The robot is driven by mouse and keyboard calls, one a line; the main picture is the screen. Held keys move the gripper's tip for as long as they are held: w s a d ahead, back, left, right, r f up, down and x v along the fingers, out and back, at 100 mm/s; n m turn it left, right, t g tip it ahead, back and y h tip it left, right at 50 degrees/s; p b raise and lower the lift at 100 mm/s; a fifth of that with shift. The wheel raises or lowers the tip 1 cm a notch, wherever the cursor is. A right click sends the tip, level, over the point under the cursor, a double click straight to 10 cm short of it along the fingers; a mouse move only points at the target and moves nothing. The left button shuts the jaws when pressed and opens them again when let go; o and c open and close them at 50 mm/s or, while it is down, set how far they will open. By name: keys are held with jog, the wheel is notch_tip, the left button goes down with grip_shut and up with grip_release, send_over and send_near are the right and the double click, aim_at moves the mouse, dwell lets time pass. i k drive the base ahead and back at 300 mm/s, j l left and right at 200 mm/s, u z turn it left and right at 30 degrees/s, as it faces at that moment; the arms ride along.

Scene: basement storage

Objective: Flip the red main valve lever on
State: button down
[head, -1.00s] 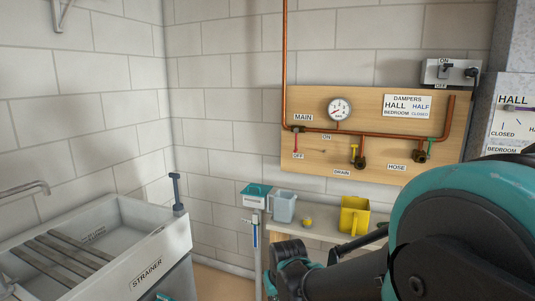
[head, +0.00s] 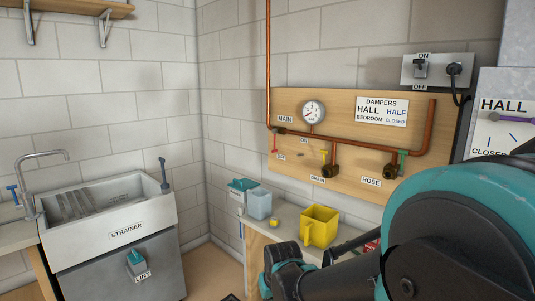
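The red main valve lever (head: 274,143) is on the copper pipe at the left end of the wooden board, under the MAIN label (head: 285,119). It hangs straight down beside the OFF label (head: 281,156). The ON label (head: 304,141) is to its right, just under the pipe. My arm, teal and black, fills the lower right and reaches left along the bottom edge, in front of the bench and well below the lever. No gripper fingers can be made out.
The board also carries a gauge (head: 313,111), a yellow drain lever (head: 324,157) and a green hose lever (head: 402,162). Below it a bench (head: 289,222) holds a yellow jug (head: 319,226) and a bluish jug (head: 259,204). A sink (head: 100,219) stands left, with floor between.

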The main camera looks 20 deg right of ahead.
aim_at(274, 132)
jog(key=k+l, duration=0.15)
jog(key=l, duration=0.2)
jog(key=k+l, duration=0.1)
jog(key=l, duration=0.25)
jog(key=k+l, duration=0.15)
jog(key=l, duration=0.15)
jog(key=k+l, duration=0.1)
jog(key=l, duration=0.25)
jog(key=i+j+u, duration=0.25)
jog(key=i+j, duration=1.45)
jog(key=i, duration=0.05)
